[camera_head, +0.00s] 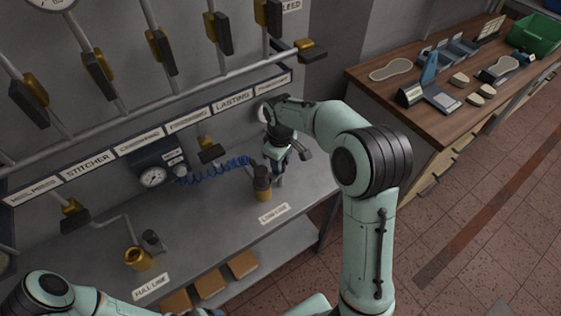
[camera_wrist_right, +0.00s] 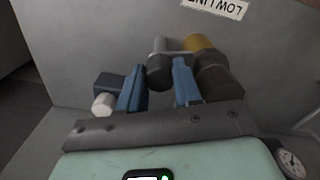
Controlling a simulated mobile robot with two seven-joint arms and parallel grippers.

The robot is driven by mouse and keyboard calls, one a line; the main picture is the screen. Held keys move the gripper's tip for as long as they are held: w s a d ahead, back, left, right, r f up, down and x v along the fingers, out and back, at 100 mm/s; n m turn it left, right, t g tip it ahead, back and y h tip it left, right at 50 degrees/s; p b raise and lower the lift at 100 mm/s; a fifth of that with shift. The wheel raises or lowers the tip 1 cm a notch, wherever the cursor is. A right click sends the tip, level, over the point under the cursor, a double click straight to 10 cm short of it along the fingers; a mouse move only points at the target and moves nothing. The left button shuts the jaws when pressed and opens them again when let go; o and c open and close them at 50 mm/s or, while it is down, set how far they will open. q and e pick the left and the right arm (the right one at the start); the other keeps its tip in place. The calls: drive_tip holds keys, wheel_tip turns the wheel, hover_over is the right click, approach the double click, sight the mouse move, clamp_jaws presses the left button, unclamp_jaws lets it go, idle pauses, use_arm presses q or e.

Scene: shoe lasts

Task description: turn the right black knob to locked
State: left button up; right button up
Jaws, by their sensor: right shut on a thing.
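The right black knob (camera_wrist_right: 160,72) is a small dark cap on a grey post, beside a brass socket (camera_head: 264,194) with a dark plug (camera_head: 261,173) in it, behind the "LOW LINE" label (camera_head: 273,214). My right gripper (camera_wrist_right: 158,84) reaches down over it, its two blue fingers shut on the knob's sides. In the head view my right gripper (camera_head: 277,157) stands just right of the dark plug and hides most of the knob. No lock marking is readable. My left gripper is out of view; only part of that arm shows at the lower left.
A second brass socket (camera_head: 138,259) with a dark grey knob (camera_head: 152,240) stands at left by the "FULL LINE" label (camera_head: 151,286). A blue coiled hose (camera_head: 217,170) runs from the gauge box (camera_head: 157,170) to the dark plug.

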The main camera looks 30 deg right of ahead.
drive_tip(key=shift+m, duration=1.2)
drive_tip(key=shift+w, duration=0.1)
drive_tip(key=shift+r, duration=0.1)
drive_tip(key=o, duration=1)
drive_tip(key=shift+o, duration=0.2)
wheel_tip(320, 180, up, 13)
drive_tip(key=shift+r, duration=0.15)
